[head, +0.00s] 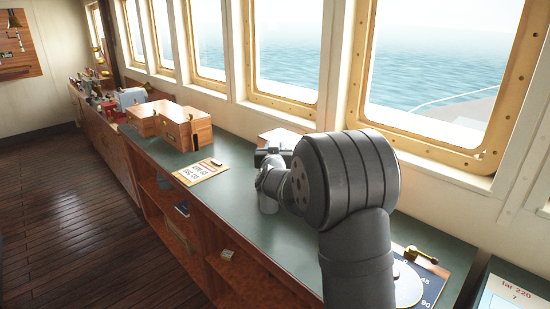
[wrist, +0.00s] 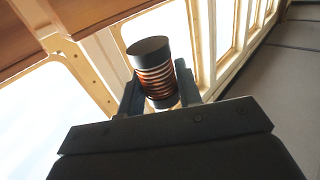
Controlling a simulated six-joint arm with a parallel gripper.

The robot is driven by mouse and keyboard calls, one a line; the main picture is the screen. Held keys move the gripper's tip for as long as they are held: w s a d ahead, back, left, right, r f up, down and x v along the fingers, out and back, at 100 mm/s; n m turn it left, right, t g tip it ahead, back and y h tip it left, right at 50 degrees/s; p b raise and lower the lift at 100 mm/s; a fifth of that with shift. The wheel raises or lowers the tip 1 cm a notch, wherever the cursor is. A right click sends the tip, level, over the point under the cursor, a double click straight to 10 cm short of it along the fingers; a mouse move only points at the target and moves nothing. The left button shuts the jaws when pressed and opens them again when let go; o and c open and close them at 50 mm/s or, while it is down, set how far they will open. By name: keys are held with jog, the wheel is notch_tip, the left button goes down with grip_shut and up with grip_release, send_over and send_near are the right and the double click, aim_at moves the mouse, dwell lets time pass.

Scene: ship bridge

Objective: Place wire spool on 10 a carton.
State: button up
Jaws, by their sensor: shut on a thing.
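The wire spool (wrist: 155,76) has dark round ends and copper-coloured windings. In the wrist view it sits between the two fingers of my gripper (wrist: 159,88), which is shut on it. In the head view my gripper (head: 268,157) is over the counter, partly hidden by my own arm, and the spool cannot be made out there. A small pale-topped box (head: 280,137) shows just behind my gripper near the window wall. No label can be read on it, so I cannot tell whether it is the 10 A carton.
The green counter (head: 235,195) runs along the windows. Wooden boxes (head: 186,127) stand at its left, with a printed card (head: 200,172) in front of them. A dark chart plate with a pale disc (head: 407,284) lies at the right.

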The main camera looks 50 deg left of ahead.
jog(key=shift+w+d+r+n+g+y, duration=0.9)
jog(key=shift+w+d+r, duration=1.75)
jog(key=shift+d+r, duration=1.9)
jog(key=s+a+f+n+g, duration=0.1)
jog(key=a+f, duration=0.2)
jog(key=a, duration=0.1)
jog(key=s+a+f+n+g+y, duration=0.1)
jog(key=s+a+f+g, duration=0.1)
jog(key=a+f, duration=0.1)
jog(key=s+a+f+n+g+y, duration=0.1)
jog(key=s+a+f, duration=0.1)
jog(key=a, duration=0.2)
jog(key=shift+s+a+f, duration=0.2)
jog(key=shift+a+f, duration=0.2)
jog(key=shift+f, duration=2.05)
jog(key=shift+f, duration=0.2)
jog(key=o, duration=1.1)
jog(key=shift+c, duration=0.2)
